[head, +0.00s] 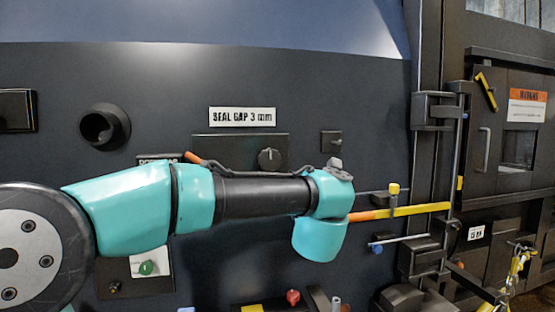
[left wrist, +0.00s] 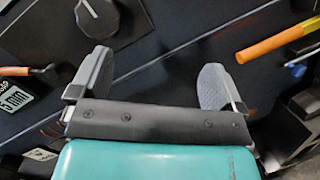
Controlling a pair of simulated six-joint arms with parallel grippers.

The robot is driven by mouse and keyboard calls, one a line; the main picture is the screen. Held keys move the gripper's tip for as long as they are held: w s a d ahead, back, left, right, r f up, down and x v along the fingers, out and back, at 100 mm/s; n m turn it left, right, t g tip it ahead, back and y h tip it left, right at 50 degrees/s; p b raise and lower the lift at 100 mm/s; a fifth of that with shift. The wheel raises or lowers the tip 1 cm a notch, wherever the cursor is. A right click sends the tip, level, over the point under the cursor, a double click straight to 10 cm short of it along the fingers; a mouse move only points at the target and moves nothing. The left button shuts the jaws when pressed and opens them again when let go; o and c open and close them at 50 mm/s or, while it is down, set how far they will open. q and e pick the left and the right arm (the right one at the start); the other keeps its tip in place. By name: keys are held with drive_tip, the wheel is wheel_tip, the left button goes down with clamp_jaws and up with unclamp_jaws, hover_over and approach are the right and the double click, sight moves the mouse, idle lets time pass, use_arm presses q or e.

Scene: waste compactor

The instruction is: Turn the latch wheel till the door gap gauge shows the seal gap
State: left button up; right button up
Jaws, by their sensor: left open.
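A white sign (head: 242,117) on the dark wall reads "SEAL GAP 3 mm". A partly covered label (head: 158,160) sits behind my left arm; it seems to read "DOOR GAP". A dark readout plate (left wrist: 15,97) at the left edge of the left wrist view shows "5 mm", cut off by the edge. I cannot make out the latch wheel for certain; my arm covers part of the wall. My left gripper (left wrist: 152,82) is open and empty, its two grey fingers wide apart in front of the dark wall. My right gripper is not in view.
A dark round knob (head: 270,159) is on a plate above my arm; it seems to be the large one (left wrist: 40,25). A yellow and orange bar (head: 410,210) sticks out right of my wrist. An orange-tipped rod (head: 193,157) runs behind my arm. Door hardware (head: 440,110) stands right.

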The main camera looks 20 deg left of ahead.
sight(271, 158)
use_arm(q)
drive_tip(key=s+a+r+n+g+y, duration=0.2)
drive_tip(key=s+r+n, duration=0.3)
drive_tip(key=n, duration=0.4)
drive_tip(key=shift+s+a+r+n+g+y, duration=0.45)
drive_tip(key=shift+r+g, duration=0.15)
drive_tip(key=shift+g, duration=0.1)
drive_tip(key=shift+w, duration=0.1)
drive_tip(key=x, duration=1.7)
drive_tip(key=shift+w+a, duration=0.1)
drive_tip(key=shift+w, duration=0.05)
drive_tip(key=c, duration=0.9)
